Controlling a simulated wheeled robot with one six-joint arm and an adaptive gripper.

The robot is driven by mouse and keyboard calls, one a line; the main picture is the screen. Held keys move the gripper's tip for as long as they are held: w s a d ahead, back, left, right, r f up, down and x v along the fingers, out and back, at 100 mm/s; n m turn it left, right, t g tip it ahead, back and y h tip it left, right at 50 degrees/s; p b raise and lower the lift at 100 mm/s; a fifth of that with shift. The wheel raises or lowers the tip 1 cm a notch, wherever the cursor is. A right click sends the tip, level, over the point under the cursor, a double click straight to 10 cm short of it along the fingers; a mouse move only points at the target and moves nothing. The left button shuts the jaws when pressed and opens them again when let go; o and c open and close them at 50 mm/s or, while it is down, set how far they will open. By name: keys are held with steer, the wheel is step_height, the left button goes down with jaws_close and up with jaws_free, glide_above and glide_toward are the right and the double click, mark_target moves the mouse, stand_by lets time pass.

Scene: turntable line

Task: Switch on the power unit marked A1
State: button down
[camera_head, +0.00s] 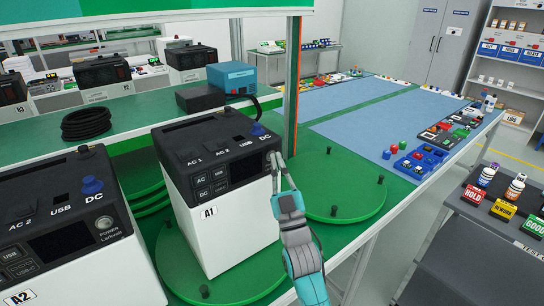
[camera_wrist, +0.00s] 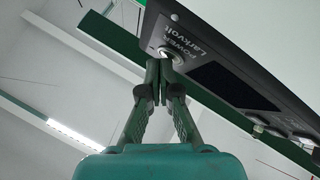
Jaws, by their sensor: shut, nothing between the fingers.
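The power unit marked A1 (camera_head: 235,232) has a white body and a black top, and stands upright on a green turntable. Its front display (camera_head: 247,167) is dark, and dark also in the wrist view (camera_wrist: 235,88). My gripper (camera_head: 274,160) is at the right end of its front panel. In the wrist view my gripper (camera_wrist: 159,65) is shut and empty. Its fingertips are at the round metal power button (camera_wrist: 172,54), under the lettering POWER Larkvolt, and partly cover it. I cannot tell whether they touch or press it.
A unit marked A2 (camera_head: 85,270) stands close on the left. A green turntable (camera_head: 335,190) with small pegs lies to the right. Behind are a coiled black cable (camera_head: 87,123) and a teal box (camera_head: 232,78). An orange-edged post (camera_head: 293,85) rises behind my gripper.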

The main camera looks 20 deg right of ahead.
stand_by(0.5)
steer(key=shift+s+d, duration=0.15)
steer(key=shift+s, duration=0.5)
steer(key=s, duration=0.2)
steer(key=s+d, duration=0.1)
steer(key=s, duration=0.2)
steer(key=shift+d, duration=0.1)
steer(key=shift+w, duration=0.1)
stand_by(0.7)
